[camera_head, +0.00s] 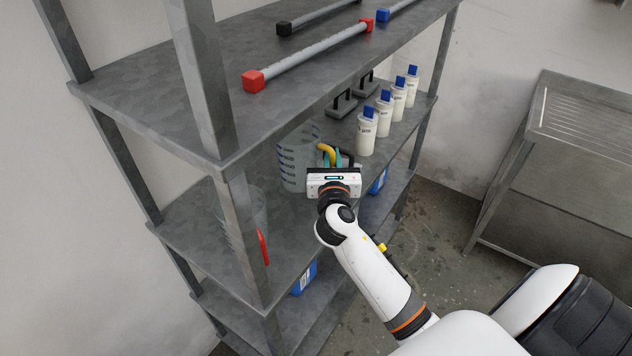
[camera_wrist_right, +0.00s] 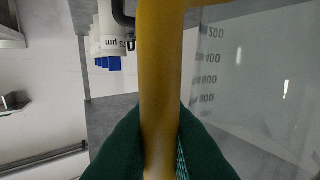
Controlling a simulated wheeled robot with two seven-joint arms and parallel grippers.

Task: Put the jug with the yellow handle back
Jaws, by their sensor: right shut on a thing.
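The clear jug (camera_head: 294,168) with dark measuring marks and a yellow handle (camera_head: 327,152) is upright at the middle shelf. My right gripper (camera_head: 335,160) is shut on the yellow handle. In the right wrist view the handle (camera_wrist_right: 160,75) runs between the two green fingers (camera_wrist_right: 160,150), and the marked jug wall (camera_wrist_right: 235,75) is on the right. I cannot tell whether the jug's base touches the shelf, as the gripper and the jug hide part of it. My left gripper is not in view.
The grey shelf unit (camera_head: 190,205) has another clear jug with a red handle (camera_head: 263,246) near its left post. White bottles with blue caps (camera_head: 367,131) line the right end. Black-handled blocks (camera_head: 342,104) stand behind. The top shelf (camera_head: 140,92) overhangs; a metal table (camera_head: 575,150) is at right.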

